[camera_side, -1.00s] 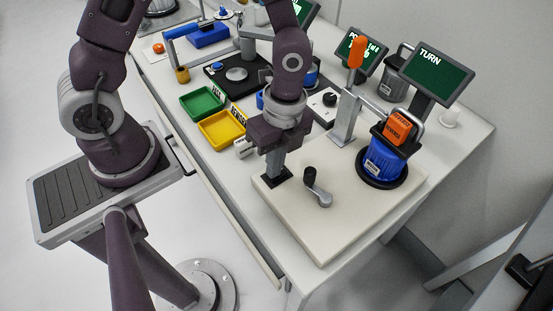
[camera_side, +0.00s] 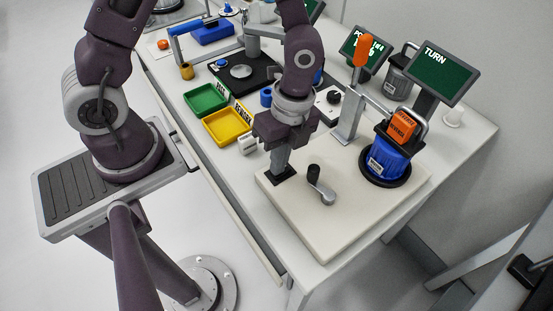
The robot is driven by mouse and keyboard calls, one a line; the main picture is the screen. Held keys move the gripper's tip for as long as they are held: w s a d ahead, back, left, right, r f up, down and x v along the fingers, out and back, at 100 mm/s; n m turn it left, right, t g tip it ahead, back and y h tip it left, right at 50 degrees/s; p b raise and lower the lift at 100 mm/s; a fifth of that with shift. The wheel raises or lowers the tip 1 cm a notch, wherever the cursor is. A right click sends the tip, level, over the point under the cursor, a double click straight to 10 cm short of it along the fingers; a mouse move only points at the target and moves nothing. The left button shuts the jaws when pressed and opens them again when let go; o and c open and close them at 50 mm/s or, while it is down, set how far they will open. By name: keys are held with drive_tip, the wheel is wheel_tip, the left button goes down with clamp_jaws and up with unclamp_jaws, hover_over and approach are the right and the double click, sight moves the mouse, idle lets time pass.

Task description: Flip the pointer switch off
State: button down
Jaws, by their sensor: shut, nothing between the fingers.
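My gripper (camera_side: 281,168) points down at the left part of the cream board, shut, over a small black square plate (camera_side: 291,175). I cannot tell whether the fingertips touch the plate. A grey crank-like lever with a black knob (camera_side: 314,173) lies on the board just right of the gripper, apart from it. A small white box with a black dial (camera_side: 334,97) stands farther back, partly behind my arm. I cannot tell which of these parts is the pointer switch, and its setting is not readable.
The cream board (camera_side: 330,235) also carries a blue housing (camera_side: 388,160) with an orange block (camera_side: 402,126). An orange-handled lever (camera_side: 363,52) stands behind. Yellow (camera_side: 228,139) and green (camera_side: 206,107) trays lie left. A screen (camera_side: 440,72) reads TURN. The board's front is clear.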

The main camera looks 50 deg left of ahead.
drive_tip(key=shift+w+a+f, duration=0.15)
drive_tip(key=shift+w+f, duration=0.1)
drive_tip(key=shift+f, duration=0.2)
drive_tip(key=shift+w+r, duration=0.1)
drive_tip(key=shift+r, duration=0.2)
wheel_tip(320, 180, up, 14)
drive_tip(key=w, duration=0.1)
drive_tip(key=shift+w+r, duration=0.1)
drive_tip(key=shift+g, duration=0.3)
drive_tip(key=x, duration=0.4)
drive_tip(key=w+x, duration=0.1)
drive_tip(key=x, duration=0.8)
drive_tip(key=shift+d+f, duration=0.2)
drive_tip(key=shift+f, duration=0.3)
